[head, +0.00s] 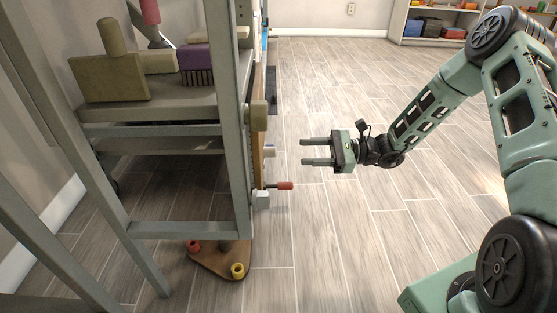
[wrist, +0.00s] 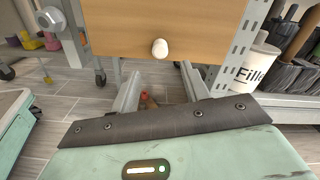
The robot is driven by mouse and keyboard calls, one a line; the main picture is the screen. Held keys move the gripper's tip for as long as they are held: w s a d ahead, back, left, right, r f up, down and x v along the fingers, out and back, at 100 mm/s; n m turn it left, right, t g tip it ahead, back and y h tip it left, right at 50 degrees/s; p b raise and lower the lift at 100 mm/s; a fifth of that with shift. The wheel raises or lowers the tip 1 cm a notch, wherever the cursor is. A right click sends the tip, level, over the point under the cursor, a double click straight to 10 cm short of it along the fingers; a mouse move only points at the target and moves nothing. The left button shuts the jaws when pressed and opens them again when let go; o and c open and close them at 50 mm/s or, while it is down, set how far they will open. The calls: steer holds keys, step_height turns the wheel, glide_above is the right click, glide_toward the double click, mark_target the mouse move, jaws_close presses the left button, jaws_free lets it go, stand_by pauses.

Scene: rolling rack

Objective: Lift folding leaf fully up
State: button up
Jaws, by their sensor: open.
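The folding leaf (wrist: 120,35) is a light wooden panel hanging down at the rack's end, with a round white knob (wrist: 160,48) on its face. In the head view the leaf (head: 258,150) shows nearly edge-on, and its knob (head: 270,152) points toward my gripper. My gripper (head: 303,151) is open and empty, to the right of the knob at about its height, with a gap between. In the wrist view the knob shows above and between the fingertips (wrist: 160,72), not touching them. The leaf's upper part is cut off there.
A red-handled lever (head: 285,186) sticks out from the rack post below the leaf. The grey rack frame (head: 180,229) holds wooden blocks and a purple brush (head: 196,58). A white bucket (wrist: 256,62) stands right in the wrist view. Floor (head: 330,230) around my gripper is clear.

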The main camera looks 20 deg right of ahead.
steer(key=b+x, duration=0.3)
steer(key=x, duration=0.5)
steer(key=shift+a+b, duration=0.35)
steer(key=shift+b, duration=0.05)
steer(key=shift+w, duration=0.1)
jaws_close()
